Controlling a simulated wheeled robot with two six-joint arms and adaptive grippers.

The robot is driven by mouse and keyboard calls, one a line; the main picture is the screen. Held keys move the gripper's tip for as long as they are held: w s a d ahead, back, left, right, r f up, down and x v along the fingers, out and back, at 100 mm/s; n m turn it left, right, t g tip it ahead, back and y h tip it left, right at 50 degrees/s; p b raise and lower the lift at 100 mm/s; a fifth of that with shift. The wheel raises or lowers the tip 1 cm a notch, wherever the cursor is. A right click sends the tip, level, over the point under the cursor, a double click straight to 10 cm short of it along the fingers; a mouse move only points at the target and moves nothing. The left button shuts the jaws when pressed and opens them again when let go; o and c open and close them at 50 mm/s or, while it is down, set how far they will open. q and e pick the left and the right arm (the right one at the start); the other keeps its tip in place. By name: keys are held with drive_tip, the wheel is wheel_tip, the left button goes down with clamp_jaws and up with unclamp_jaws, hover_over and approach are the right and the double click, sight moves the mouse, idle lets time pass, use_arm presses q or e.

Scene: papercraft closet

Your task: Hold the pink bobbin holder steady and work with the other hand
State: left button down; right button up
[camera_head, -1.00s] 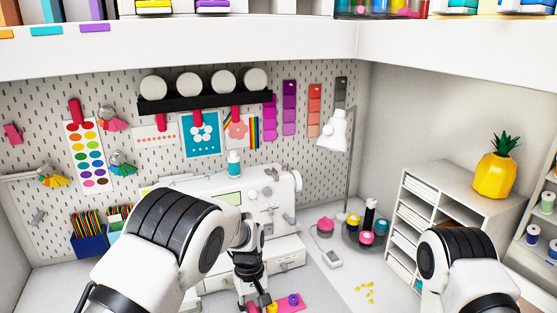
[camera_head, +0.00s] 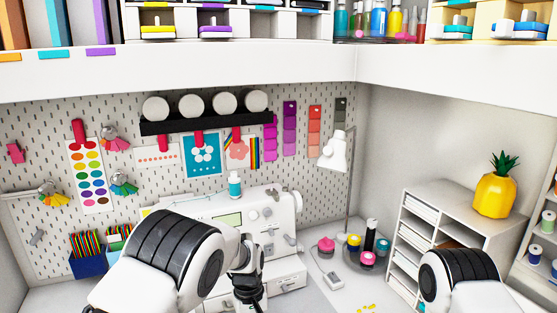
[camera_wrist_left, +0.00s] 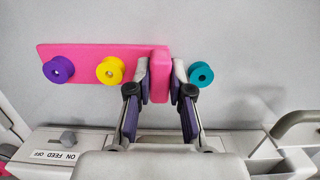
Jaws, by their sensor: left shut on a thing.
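The pink bobbin holder (camera_wrist_left: 82,54) shows in the left wrist view as a flat pink plate with a raised block at its right end. A purple bobbin (camera_wrist_left: 58,70) and a yellow bobbin (camera_wrist_left: 110,70) are on its plate. A teal bobbin (camera_wrist_left: 201,74) is just right of the block, outside the left gripper's right finger; I cannot tell what supports it. My left gripper (camera_wrist_left: 160,78) is shut on the raised block, one finger on each side. In the head view the holder and fingertips are below the frame. My right gripper is not in view.
A white sewing machine (camera_head: 264,213) stands behind my left arm. A round dark tray (camera_head: 366,261) with spools and a lamp (camera_head: 335,150) are to its right. A white shelf (camera_head: 434,204) with a yellow pineapple (camera_head: 495,195) stands at the right.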

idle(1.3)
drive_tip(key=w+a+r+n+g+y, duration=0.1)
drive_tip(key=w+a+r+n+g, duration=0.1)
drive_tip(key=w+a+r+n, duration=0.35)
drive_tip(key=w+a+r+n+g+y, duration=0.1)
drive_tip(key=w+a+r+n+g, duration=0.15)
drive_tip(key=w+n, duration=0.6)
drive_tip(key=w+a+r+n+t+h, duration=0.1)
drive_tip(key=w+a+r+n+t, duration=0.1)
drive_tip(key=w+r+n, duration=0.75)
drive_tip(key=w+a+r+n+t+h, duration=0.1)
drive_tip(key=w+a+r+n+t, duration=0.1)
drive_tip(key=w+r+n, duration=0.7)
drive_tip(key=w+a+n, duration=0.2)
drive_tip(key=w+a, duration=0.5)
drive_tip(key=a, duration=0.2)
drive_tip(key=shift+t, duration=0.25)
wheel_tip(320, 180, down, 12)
